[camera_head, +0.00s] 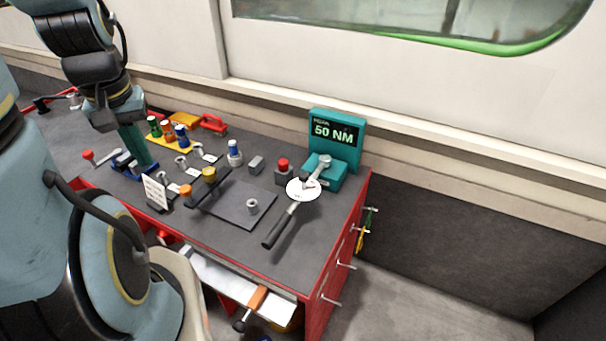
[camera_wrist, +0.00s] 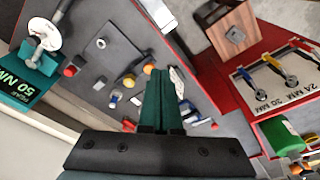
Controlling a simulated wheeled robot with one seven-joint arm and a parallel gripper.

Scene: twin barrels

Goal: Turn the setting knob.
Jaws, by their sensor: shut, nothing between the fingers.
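The teal tester (camera_head: 337,135) with a display reading 50 NM stands at the back right of the bench. A wrench with a black handle (camera_head: 281,226) lies with its head at the tester, and a white round disc (camera_head: 302,188) sits on it. I cannot tell for sure which part is the setting knob. In the wrist view the tester (camera_wrist: 22,82) and the disc (camera_wrist: 44,34) show at the left edge. My gripper (camera_head: 146,168), with green fingers, is over the left part of the bench, well left of the wrench. Its fingers (camera_wrist: 158,75) are shut and empty.
A red button box (camera_head: 283,172), a dark plate (camera_head: 238,203), an orange knob (camera_head: 185,190) and several colored bottles crowd the bench (camera_head: 262,245). In the wrist view a board with wrenches (camera_wrist: 275,78) and a green cylinder (camera_wrist: 281,136) are at the right.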

